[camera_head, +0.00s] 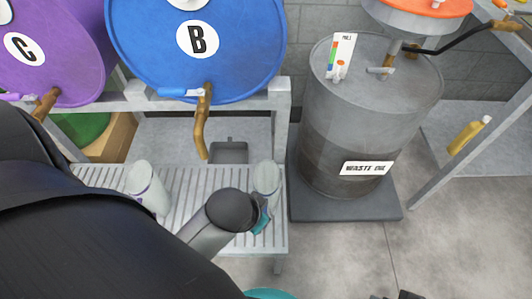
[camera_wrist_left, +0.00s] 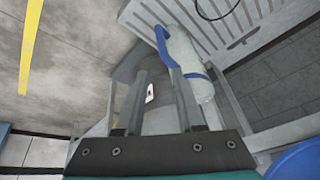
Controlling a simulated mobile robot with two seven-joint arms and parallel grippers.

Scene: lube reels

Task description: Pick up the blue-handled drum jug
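The blue-handled drum jug (camera_head: 267,176) is a pale, translucent jug on the slatted rack, partly hidden behind my left wrist in the head view. In the left wrist view its body (camera_wrist_left: 187,48) and blue handle (camera_wrist_left: 161,42) show just beyond the fingertips. My left gripper (camera_wrist_left: 157,75) is open, with its two dark fingers apart. The handle lies near the right finger's tip in that view; whether they touch I cannot tell. In the head view the left fingers are mostly hidden. Dark tips at the bottom edge appear to be my right gripper (camera_head: 391,296), mostly cut off.
A second pale jug (camera_head: 148,187) stands left on the slatted rack (camera_head: 183,215). Above are blue drum B (camera_head: 240,55) with a brass tap (camera_head: 203,120) and purple drum C (camera_head: 65,60). A grey waste oil drum (camera_head: 345,125) stands right. The floor at lower right is clear.

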